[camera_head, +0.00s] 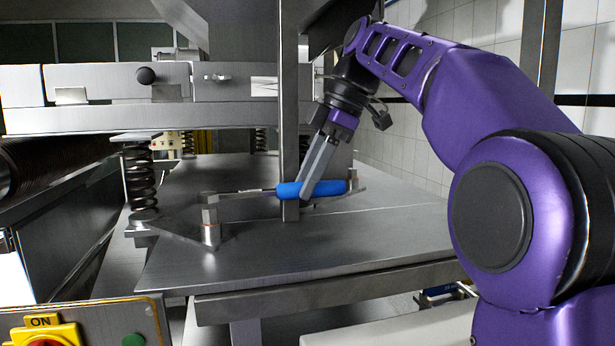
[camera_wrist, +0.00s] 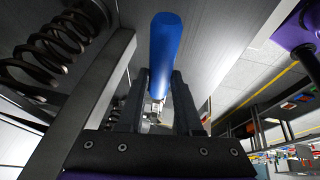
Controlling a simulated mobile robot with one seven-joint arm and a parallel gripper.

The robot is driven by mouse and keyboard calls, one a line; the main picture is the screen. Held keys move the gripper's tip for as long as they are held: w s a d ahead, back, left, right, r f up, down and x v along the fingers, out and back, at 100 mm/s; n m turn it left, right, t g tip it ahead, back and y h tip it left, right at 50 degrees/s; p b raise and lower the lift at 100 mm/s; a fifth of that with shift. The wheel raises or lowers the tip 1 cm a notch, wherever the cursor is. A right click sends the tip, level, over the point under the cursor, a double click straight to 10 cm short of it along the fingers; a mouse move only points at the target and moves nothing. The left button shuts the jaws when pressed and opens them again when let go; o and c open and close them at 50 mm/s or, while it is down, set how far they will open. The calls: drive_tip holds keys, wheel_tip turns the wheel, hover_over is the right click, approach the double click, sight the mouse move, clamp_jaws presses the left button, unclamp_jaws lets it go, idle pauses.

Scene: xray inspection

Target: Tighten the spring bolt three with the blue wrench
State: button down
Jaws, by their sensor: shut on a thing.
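The blue wrench (camera_head: 300,189) lies about level above the metal plate, its blue handle in my gripper (camera_head: 309,188). Its thin grey shaft runs left, and its head appears to be at the top of a short upright bolt (camera_head: 210,232) near the plate's left corner. I cannot tell whether the head is fully seated on it, or which number this bolt has. In the wrist view, my gripper (camera_wrist: 161,85) is shut on the blue handle (camera_wrist: 165,42); the wrench's far end is mostly hidden.
A vertical metal post (camera_head: 290,100) stands close to my gripper and the handle. A black coil spring (camera_head: 141,180) stands left of the bolt, under the heavy machine frame (camera_head: 110,115). A flat metal plate (camera_head: 300,250) lies below with bare room at front. A control panel (camera_head: 100,318) is at lower left.

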drive_tip(key=shift+f+b, duration=1.2)
drive_tip(key=shift+f, duration=0.3)
idle(0.3)
drive_tip(key=shift+s+d+m+t, duration=0.15)
drive_tip(key=shift+s+m+t, duration=0.15)
drive_tip(key=shift+s+m, duration=0.45)
drive_tip(key=shift+s, duration=0.15)
drive_tip(key=shift+f, duration=0.2)
drive_tip(key=shift+s, duration=0.1)
drive_tip(key=shift+s+m+t, duration=0.4)
drive_tip(key=shift+s+m, duration=0.25)
drive_tip(key=shift+s, duration=0.3)
drive_tip(key=shift+s+m+t+h, duration=0.3)
drive_tip(key=shift+s+m, duration=0.5)
drive_tip(key=shift+s, duration=0.3)
